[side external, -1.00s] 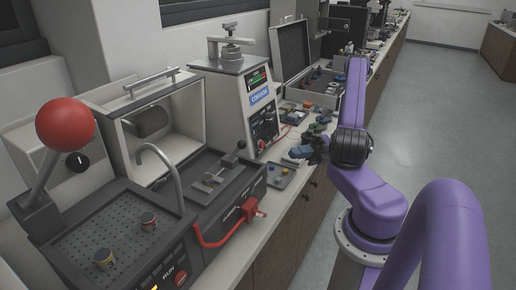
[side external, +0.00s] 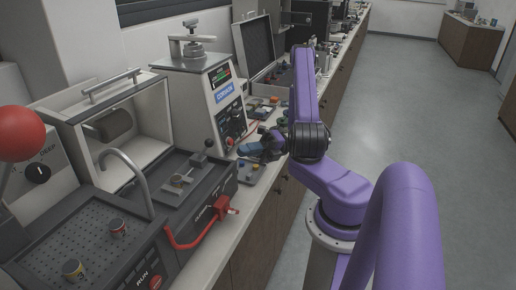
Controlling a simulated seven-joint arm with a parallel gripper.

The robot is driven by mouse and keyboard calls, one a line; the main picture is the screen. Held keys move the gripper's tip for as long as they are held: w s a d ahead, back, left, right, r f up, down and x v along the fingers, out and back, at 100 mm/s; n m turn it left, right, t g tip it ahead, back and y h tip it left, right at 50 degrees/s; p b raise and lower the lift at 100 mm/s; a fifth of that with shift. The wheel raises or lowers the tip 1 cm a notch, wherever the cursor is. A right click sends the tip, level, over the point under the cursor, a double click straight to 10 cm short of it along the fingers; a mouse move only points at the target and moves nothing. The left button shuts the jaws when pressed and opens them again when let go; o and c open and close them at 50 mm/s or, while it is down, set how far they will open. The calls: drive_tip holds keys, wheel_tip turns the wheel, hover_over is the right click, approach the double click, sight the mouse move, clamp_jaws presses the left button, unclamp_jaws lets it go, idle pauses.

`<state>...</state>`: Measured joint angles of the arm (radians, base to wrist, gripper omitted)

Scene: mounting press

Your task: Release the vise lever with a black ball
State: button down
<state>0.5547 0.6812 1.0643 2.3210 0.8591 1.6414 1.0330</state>
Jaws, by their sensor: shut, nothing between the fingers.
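The vise lever with a black ball (side external: 208,145) stands on the dark machine deck (side external: 158,207), its ball at the top of a short stalk. A small vise-like metal part (side external: 178,184) sits in a recess of the deck, left of and below the lever. My gripper (side external: 246,150) is shut and empty, to the right of the black ball and apart from it in the picture. The fingers are small and dark here.
A large red ball lever (side external: 20,134) stands at the left edge. A red handle (side external: 222,208) juts from the machine front. A small tray (side external: 251,172) lies below my gripper. The press (side external: 208,90) stands behind.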

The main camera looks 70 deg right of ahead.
sight(204, 149)
drive_tip(key=w+a, duration=0.1)
drive_tip(key=w+a+r, duration=0.1)
drive_tip(key=w, duration=0.2)
drive_tip(key=shift+a+r, duration=0.3)
drive_tip(key=shift+a, duration=0.1)
drive_tip(key=shift+w+a+r, duration=0.1)
drive_tip(key=shift+w+r, duration=0.2)
drive_tip(key=shift+w, duration=0.2)
drive_tip(key=shift+r, duration=0.1)
drive_tip(key=shift+w+r+m+h, duration=0.4)
drive_tip(key=shift+r+m+h, duration=0.1)
drive_tip(key=shift+m, duration=0.3)
drive_tip(key=w+r+m+g+h, duration=0.3)
drive_tip(key=w+m+g+h, duration=0.1)
drive_tip(key=w+m, duration=0.5)
drive_tip(key=shift+w+g+h, duration=0.2)
drive_tip(key=shift+g+h, duration=0.1)
drive_tip(key=shift+g, duration=0.6)
drive_tip(key=shift+w+m, duration=0.1)
drive_tip(key=shift+m, duration=0.2)
